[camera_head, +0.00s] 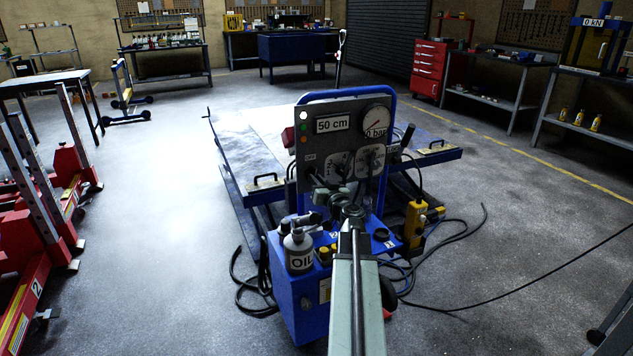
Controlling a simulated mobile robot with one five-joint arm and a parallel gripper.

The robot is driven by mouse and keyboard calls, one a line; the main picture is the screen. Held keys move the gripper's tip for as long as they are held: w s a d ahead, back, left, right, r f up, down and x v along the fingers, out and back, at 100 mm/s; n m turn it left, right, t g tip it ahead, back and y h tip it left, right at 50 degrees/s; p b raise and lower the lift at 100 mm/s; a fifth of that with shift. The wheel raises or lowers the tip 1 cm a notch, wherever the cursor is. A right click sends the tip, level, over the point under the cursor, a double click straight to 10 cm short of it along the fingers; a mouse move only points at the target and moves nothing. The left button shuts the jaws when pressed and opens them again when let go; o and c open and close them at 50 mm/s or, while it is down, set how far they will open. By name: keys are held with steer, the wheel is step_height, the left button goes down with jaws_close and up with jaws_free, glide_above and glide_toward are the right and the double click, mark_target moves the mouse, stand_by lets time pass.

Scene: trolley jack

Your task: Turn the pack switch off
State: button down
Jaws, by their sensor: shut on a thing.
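The control panel (345,122) stands upright on the blue power pack (293,290), with a "50 cm" display (333,124), a round gauge (376,121) and labelled controls below. My gripper (321,187) is at the panel's lower left, at the end of my arm reaching up from the bottom. Its jaws are shut on a small control there, which appears to be the pack switch. The gripper hides most of it, so its on or off position cannot be read.
An OIL bottle (299,251) stands on the pack, left of my arm. A yellow pendant (415,223) and loose black cables (452,237) lie to the right. A lift platform (245,150) is behind the panel. Red lift parts (30,245) stand at left.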

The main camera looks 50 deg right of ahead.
steer(key=shift+n, duration=1.1)
steer(key=c, duration=1.4)
jaws_free()
